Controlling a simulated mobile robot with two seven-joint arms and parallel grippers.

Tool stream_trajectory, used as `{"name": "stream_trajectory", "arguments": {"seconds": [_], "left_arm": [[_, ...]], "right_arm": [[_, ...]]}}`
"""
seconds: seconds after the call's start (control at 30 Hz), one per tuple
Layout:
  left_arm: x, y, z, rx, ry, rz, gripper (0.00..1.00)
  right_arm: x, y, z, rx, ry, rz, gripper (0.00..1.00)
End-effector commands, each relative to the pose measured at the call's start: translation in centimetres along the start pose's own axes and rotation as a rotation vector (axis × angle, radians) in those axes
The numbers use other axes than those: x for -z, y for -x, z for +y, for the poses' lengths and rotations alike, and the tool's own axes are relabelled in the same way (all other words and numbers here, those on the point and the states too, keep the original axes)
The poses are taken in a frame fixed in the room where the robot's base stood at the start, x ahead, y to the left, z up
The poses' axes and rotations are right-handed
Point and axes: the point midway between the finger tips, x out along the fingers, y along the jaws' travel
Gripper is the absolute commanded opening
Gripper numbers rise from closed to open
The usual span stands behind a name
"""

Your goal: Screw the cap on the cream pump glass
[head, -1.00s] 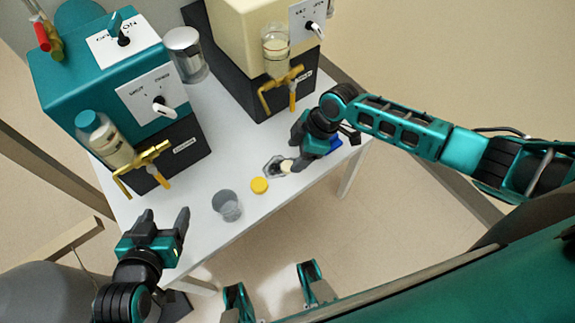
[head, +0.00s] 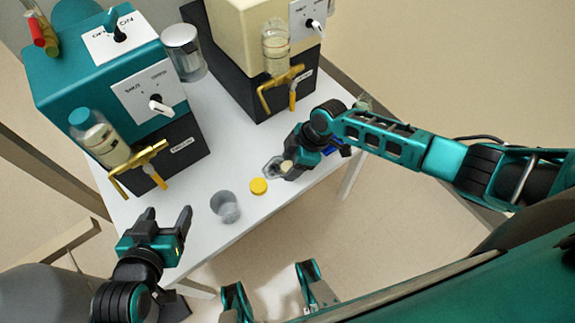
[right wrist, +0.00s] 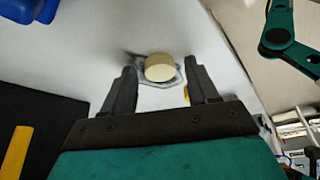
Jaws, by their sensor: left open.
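A cream-coloured cap (head: 287,166) shows at my right gripper, close to a clear glass (head: 271,167) on the table. In the right wrist view the cap (right wrist: 160,67) lies in front of the glass outline, between the fingertips and slightly beyond them. Whether it is seated on the glass, I cannot tell. My right gripper (right wrist: 163,85) has its fingers apart, with a gap on each side of the cap. The cream pump (head: 250,35) stands behind, with a bottle on top of its brass tap. My left gripper (head: 169,213) is open and empty at the table's front left.
A yellow cap (head: 258,186) and a second clear glass (head: 225,207) stand near the front edge. A teal pump (head: 115,80) with a brass tap is at the left, and a metal-lidded jar (head: 184,53) stands behind.

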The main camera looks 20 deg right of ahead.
Motion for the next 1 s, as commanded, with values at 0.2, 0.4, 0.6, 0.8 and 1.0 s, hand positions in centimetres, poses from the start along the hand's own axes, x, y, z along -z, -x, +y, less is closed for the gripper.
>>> {"name": "stream_trajectory", "arguments": {"seconds": [0.2,0.4,0.6,0.8,1.0], "left_arm": [[-0.1,0.0,-0.2,0.004,-0.002,-0.002,0.70],[-0.2,0.0,-0.3,0.005,-0.004,-0.003,0.70],[-0.2,0.0,-0.3,0.005,-0.005,-0.004,0.70],[-0.3,0.1,-0.3,0.005,-0.004,-0.007,0.70],[0.0,0.5,-0.3,0.006,-0.005,-0.008,0.70]], "right_arm": [[0.0,0.0,0.0,0.000,0.000,0.000,0.37],[0.0,0.0,0.0,0.000,0.000,0.000,0.18],[0.0,0.0,0.0,0.000,0.000,0.000,0.07],[0.1,0.2,0.0,0.000,0.000,0.000,0.07],[0.7,1.9,0.1,-0.001,0.002,0.000,0.07]]}}
